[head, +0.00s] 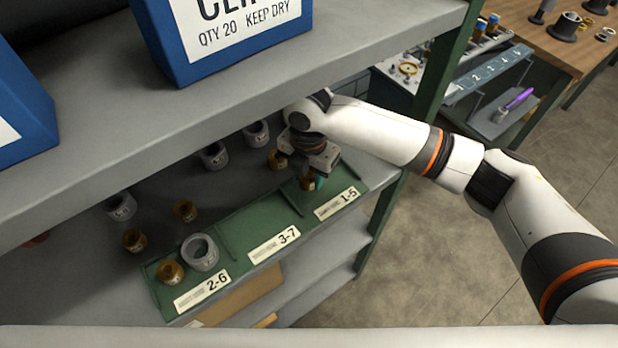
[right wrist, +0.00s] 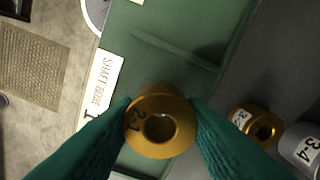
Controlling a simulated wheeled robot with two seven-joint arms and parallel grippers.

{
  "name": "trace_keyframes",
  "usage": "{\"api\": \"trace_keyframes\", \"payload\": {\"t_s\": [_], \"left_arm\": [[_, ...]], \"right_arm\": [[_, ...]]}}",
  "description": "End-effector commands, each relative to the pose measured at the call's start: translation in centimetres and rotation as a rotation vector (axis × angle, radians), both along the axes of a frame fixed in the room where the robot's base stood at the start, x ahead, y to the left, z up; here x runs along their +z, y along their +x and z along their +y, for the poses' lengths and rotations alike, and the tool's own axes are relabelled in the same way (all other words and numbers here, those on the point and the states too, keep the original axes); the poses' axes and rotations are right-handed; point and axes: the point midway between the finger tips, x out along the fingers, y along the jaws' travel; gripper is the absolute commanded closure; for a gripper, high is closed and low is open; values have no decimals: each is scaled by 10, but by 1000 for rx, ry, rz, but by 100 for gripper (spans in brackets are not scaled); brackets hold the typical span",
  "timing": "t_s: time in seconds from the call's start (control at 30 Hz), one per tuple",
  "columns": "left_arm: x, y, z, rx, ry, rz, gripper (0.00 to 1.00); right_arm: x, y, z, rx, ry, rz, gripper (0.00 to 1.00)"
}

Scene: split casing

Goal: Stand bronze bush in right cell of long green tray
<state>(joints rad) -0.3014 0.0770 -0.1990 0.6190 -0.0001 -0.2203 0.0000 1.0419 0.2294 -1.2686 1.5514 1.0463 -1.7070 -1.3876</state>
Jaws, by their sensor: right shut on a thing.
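The bronze bush (head: 306,184) is held by my right gripper (head: 314,181) over the right cell, labelled 1-5, of the long green tray (head: 262,219). In the right wrist view the bush (right wrist: 160,122) sits between the teal fingertips (right wrist: 162,118), its round face and bore towards the camera, with a mark like 2-1. The green tray (right wrist: 165,30) lies below it. I cannot tell whether the bush touches the tray floor. The tray's left cell, 2-6, holds a bronze bush (head: 171,272) and a grey ring (head: 200,252). The middle cell, 3-7, looks empty. My left gripper is out of view.
Several bronze and grey bushes stand on the shelf behind the tray; a bronze one (right wrist: 262,124) and a grey one (right wrist: 302,146) are close to my right gripper. The upper shelf (head: 240,110) with blue boxes overhangs. A green post (head: 437,75) stands at the right.

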Motion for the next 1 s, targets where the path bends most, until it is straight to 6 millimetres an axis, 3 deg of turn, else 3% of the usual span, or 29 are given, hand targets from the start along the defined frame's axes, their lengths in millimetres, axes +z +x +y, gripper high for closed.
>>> {"api": "trace_keyframes", "payload": {"t_s": [0.2, 0.57, 0.6, 0.7, 0.73, 1.0], "left_arm": [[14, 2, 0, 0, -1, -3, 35], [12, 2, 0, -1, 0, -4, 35], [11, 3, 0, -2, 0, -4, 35], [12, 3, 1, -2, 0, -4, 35], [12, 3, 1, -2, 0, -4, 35], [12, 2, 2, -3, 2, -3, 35]], "right_arm": [[-25, -1, -1, -1, -3, 2, 96], [-31, -1, -1, 0, -1, 1, 96], [-32, -1, -1, 0, -2, 1, 61], [-31, -1, -1, 0, -2, 1, 44], [-31, -1, -1, 0, -2, 1, 41], [-30, -1, -1, 0, -2, 1, 41]]}}
